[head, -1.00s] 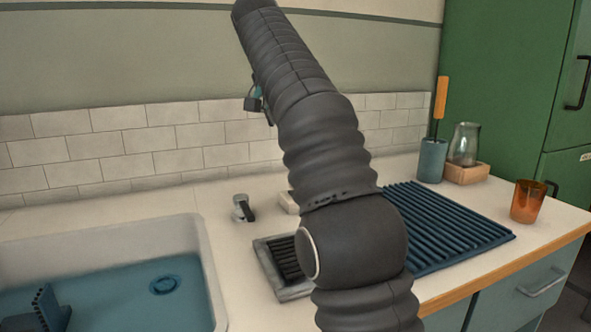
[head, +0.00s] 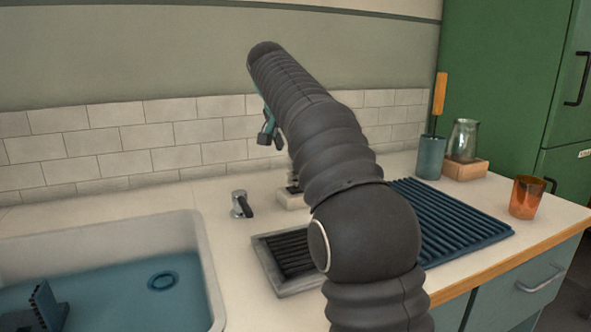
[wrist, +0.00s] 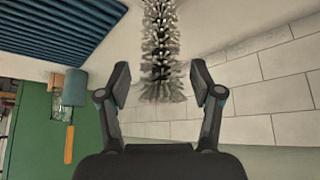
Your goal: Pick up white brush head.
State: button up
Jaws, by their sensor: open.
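The white brush head (wrist: 160,45) shows in the wrist view as an upright-looking tuft of grey-white bristles around a dark core, running off the top edge. My gripper (wrist: 160,72) is open, with one finger on each side of the bristles; I see gaps on both sides. How deep the bristles sit between the fingers I cannot tell. In the head view my gripper (head: 269,134) is partly hidden behind my arm, above the counter near the tiled wall. A small white block (head: 289,202) stands below it, mostly hidden by my arm.
A sink (head: 212,290) with blue water is at left, beside a tap (head: 240,205). A dark ridged tray (head: 272,268) and blue ribbed mat (head: 470,232) lie on the counter. A blue cup with a brush (head: 430,158), glass jar (head: 464,140) and amber cup (head: 526,198) stand right.

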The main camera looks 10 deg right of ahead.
jog(key=x, duration=0.3)
jog(key=shift+w+f, duration=0.25)
jog(key=shift+f, duration=0.05)
grip_shut()
jog(key=shift+r, duration=0.15)
